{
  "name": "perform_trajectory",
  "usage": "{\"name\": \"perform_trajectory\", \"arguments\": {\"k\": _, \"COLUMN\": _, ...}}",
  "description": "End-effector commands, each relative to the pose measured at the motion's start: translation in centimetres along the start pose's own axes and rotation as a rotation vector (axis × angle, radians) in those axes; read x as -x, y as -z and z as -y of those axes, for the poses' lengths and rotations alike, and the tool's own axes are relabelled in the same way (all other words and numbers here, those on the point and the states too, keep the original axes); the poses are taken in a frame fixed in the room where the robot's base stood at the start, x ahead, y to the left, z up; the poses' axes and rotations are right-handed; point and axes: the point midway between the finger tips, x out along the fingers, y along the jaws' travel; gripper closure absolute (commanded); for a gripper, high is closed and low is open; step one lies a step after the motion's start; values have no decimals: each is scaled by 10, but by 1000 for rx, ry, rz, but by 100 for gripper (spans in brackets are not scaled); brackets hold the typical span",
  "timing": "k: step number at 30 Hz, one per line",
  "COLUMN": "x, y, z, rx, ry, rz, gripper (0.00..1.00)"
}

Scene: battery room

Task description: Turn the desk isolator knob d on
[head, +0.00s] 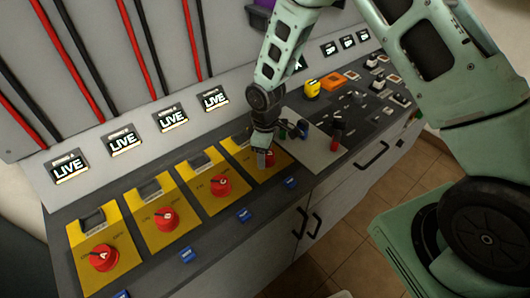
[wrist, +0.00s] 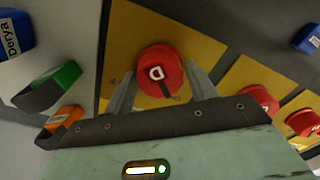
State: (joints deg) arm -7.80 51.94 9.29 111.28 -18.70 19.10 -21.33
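Isolator knob D (wrist: 160,70) is a red round knob marked with a white D, on a yellow plate (wrist: 205,42). In the wrist view it sits between the two fingers of my gripper (wrist: 160,78), which are apart, one on each side. Whether they touch its sides I cannot tell. In the head view my gripper (head: 265,158) points down over the rightmost yellow plate (head: 238,146) and hides most of the knob.
Three more red knobs on yellow plates run to the left: one (head: 221,185), another (head: 166,219) and the far left one (head: 103,257). Blue tags (head: 244,215) line the desk's front.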

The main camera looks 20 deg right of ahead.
Motion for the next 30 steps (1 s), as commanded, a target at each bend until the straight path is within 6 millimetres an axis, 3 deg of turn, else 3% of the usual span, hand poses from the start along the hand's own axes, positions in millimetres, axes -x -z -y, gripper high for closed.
{"name": "perform_trajectory", "arguments": {"k": 10, "x": 1, "y": 0, "z": 0, "rx": -2, "ry": 0, "rz": 0, "gripper": 32}}
{"name": "perform_trajectory", "arguments": {"k": 14, "x": 11, "y": 1, "z": -1, "rx": -3, "ry": -1, "rz": -2, "gripper": 32}}
{"name": "perform_trajectory", "arguments": {"k": 17, "x": 26, "y": 1, "z": -1, "rx": -2, "ry": -2, "rz": -4, "gripper": 32}}
{"name": "perform_trajectory", "arguments": {"k": 30, "x": 128, "y": 0, "z": -1, "rx": -3, "ry": -4, "rz": -4, "gripper": 32}}
